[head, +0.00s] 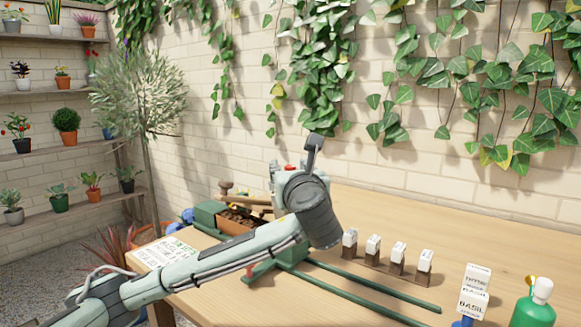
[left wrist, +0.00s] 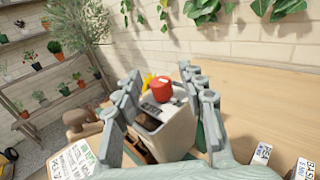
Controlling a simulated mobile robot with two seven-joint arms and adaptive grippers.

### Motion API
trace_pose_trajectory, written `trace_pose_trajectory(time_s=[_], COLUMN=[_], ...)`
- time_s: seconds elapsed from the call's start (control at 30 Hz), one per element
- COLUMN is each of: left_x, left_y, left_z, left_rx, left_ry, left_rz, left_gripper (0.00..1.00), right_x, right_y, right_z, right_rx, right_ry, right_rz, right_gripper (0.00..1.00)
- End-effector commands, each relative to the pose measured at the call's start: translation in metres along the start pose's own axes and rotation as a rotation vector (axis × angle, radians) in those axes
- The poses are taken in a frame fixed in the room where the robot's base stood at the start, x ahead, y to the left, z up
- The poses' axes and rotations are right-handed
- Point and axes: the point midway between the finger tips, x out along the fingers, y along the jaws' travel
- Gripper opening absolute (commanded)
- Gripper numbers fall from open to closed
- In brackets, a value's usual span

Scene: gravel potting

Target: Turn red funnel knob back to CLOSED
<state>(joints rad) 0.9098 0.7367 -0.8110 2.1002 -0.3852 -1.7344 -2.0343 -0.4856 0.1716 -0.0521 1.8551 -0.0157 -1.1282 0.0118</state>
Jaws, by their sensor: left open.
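The red knob (left wrist: 161,90) is a short red cylinder on top of a pale box-like funnel body (left wrist: 176,132), with a yellow tab (left wrist: 148,79) beside it. In the head view only a bit of the red knob (head: 289,167) shows behind my wrist. My left gripper (left wrist: 163,76) is open, its two fingers on either side of the knob and funnel top with visible gaps. In the head view my left gripper (head: 294,164) is over the funnel, and my wrist hides most of it. I cannot read the knob's setting. My right gripper is not in view.
Green rails (head: 370,285) run along the table (head: 480,225). The table's back right is clear.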

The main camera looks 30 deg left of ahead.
Motion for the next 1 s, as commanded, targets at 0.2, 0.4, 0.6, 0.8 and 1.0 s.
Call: trace_pose_trajectory(time_s=[0.2, 0.4, 0.6, 0.8, 1.0], left_x=[0.005, 0.005, 0.005, 0.005, 0.005], left_y=[0.000, 0.000, 0.000, 0.000, 0.001], left_z=[0.000, 0.000, 0.000, 0.000, 0.001], left_rx=[0.000, 0.000, 0.000, 0.000, 0.002], left_ry=[0.000, 0.000, 0.000, 0.000, 0.000], left_rz=[0.000, 0.000, 0.000, 0.000, -0.025], left_gripper=[0.41, 0.31, 0.06, 0.00, 0.00], right_x=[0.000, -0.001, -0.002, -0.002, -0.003], right_y=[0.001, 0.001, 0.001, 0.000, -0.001], right_z=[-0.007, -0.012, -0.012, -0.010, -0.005], right_rx=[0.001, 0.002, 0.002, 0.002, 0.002], right_ry=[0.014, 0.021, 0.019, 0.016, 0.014], right_rz=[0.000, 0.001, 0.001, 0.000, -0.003], right_gripper=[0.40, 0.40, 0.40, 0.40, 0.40])
